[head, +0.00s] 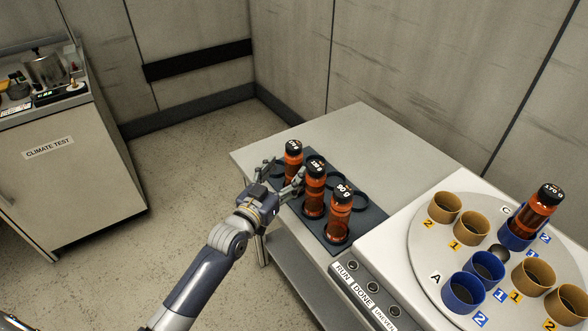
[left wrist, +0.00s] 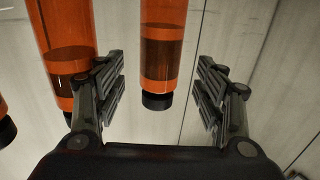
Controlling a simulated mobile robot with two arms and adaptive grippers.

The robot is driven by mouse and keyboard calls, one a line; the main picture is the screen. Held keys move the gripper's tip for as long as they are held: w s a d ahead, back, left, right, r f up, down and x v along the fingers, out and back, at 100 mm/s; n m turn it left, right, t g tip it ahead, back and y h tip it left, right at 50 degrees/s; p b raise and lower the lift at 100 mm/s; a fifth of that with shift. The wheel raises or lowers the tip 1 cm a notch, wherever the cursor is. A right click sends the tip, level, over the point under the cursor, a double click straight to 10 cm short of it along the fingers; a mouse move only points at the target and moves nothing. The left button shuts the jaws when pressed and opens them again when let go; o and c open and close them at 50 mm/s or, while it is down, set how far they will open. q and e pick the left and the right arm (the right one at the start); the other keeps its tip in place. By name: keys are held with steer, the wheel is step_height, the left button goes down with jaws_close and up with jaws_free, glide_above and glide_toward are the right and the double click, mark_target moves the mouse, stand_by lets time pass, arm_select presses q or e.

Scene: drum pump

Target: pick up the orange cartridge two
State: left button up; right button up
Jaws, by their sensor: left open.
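Three orange cartridges with black caps stand upright in a dark rack (head: 358,217): a far one (head: 292,163), a middle one (head: 314,197) and a near one (head: 339,222). None shows a mark naming it two. My left gripper (head: 281,176) is open at the left side of the rack, at the far cartridge. In the left wrist view one cartridge (left wrist: 163,50) appears between the open fingers with a gap on each side. A second cartridge (left wrist: 68,50) is partly behind the left finger, and an edge of another shows farther left. My right gripper is out of view.
A round turntable (head: 418,235) at the right carries blue and ochre cups. A fourth orange cartridge (head: 538,212) stands in a blue cup (head: 514,238). Empty rings of the rack lie beside the cartridges. The grey table (head: 360,130) behind the rack is clear.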

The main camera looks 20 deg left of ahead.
mark_target(289, 167)
arm_select(q)
steer(key=w, duration=0.2)
steer(key=w+d, duration=0.1)
steer(key=w, duration=0.2)
steer(key=shift+w, duration=0.1)
steer(key=shift+r, duration=0.1)
steer(key=c, duration=1.3)
